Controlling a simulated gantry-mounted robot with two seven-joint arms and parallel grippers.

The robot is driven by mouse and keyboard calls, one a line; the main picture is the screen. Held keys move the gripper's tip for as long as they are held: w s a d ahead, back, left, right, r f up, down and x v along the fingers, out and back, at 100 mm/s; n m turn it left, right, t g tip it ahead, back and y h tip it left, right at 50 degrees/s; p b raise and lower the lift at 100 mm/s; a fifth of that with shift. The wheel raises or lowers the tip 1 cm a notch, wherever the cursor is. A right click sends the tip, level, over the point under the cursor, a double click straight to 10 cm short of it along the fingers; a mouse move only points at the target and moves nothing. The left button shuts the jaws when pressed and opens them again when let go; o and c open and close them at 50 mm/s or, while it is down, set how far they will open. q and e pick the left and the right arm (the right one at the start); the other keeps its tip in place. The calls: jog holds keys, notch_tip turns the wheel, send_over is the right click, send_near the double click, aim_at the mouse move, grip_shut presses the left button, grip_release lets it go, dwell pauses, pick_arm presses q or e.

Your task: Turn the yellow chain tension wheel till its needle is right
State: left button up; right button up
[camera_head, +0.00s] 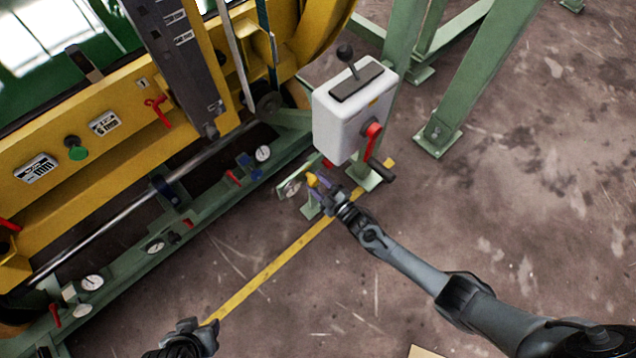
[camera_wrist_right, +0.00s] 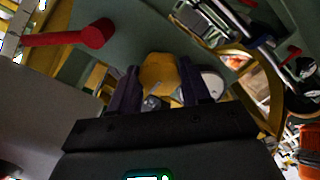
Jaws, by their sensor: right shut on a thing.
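The yellow chain tension wheel (camera_head: 312,180) is small in the head view, low beside the green post under the white control box. It also shows in the right wrist view (camera_wrist_right: 159,76), between the two dark fingers. My right gripper (camera_head: 325,186) is shut on the wheel; its fingers also show in the right wrist view (camera_wrist_right: 155,88). A round dial (camera_head: 291,189) sits just left of the wheel; its needle is too small to read. A pale round part (camera_wrist_right: 212,84) shows right of the wheel in the wrist view. My left gripper (camera_head: 190,336) is at the bottom, away from the machine; its jaws are unclear.
The white control box (camera_head: 345,115) with a black-knobbed lever and a red handle (camera_head: 372,140) stands right above the right gripper. The green rail (camera_head: 195,218) with several gauges runs along the yellow machine. A yellow floor line (camera_head: 265,275) crosses open floor.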

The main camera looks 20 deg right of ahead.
jog(key=shift+w+r, duration=0.1)
jog(key=shift+r, duration=0.1)
jog(key=o, duration=1.1)
jog(key=shift+f, duration=0.15)
jog(key=shift+c, duration=0.2)
jog(key=shift+s+d+p, duration=0.15)
jog(key=shift+s+p, duration=0.25)
jog(key=shift+s, duration=0.2)
jog(key=p+v, duration=0.3)
jog(key=v, duration=0.6)
jog(key=shift+s+d+p, duration=0.2)
jog(key=shift+s+p, duration=0.15)
jog(key=shift+p, duration=0.05)
